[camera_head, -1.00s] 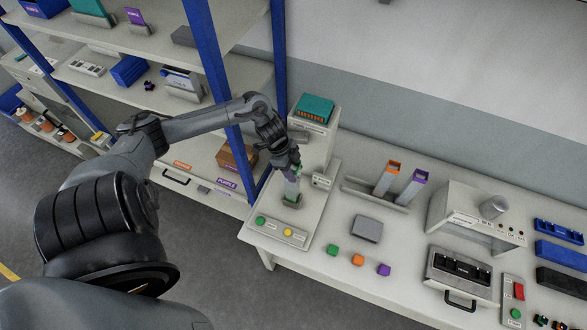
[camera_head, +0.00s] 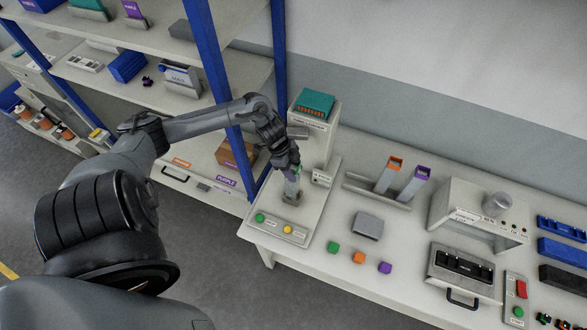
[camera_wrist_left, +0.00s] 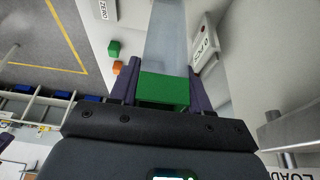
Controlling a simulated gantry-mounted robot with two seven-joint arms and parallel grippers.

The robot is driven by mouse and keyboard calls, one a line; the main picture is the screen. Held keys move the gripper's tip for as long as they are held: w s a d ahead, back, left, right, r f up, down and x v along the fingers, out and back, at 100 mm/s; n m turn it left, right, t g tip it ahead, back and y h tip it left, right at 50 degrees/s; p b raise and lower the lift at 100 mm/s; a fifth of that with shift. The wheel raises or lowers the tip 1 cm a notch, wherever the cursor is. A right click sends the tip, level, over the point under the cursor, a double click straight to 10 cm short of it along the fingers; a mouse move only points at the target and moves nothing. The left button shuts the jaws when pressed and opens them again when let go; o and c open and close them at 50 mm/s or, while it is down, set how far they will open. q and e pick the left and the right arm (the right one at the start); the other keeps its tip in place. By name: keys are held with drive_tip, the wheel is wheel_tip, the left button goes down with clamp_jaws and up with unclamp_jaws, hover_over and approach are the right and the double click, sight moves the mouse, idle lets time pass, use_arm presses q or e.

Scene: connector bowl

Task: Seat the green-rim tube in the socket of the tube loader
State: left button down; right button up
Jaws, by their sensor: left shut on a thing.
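My left gripper (camera_head: 295,171) is shut on the tube's green top end. In the left wrist view the green rim (camera_wrist_left: 163,90) is between the two fingers of my left gripper (camera_wrist_left: 160,92), and the clear body runs away from them. My right gripper is not in view.
A rack (camera_head: 365,190) beside the loader holds an orange-rim tube (camera_head: 388,178) and a purple-rim tube (camera_head: 413,187). Green (camera_head: 333,247), orange (camera_head: 358,257) and purple (camera_head: 385,268) cubes lie near the bench's front edge.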

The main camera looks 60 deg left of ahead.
use_arm(q)
drive_tip(key=shift+f+b, duration=0.4)
drive_tip(key=shift+f, duration=0.3)
drive_tip(key=shift+c, duration=2.2)
unclamp_jaws()
drive_tip(key=v, duration=1)
drive_tip(key=shift+r, duration=0.35)
drive_tip(key=shift+s+a, duration=0.1)
drive_tip(key=shift+r, duration=0.1)
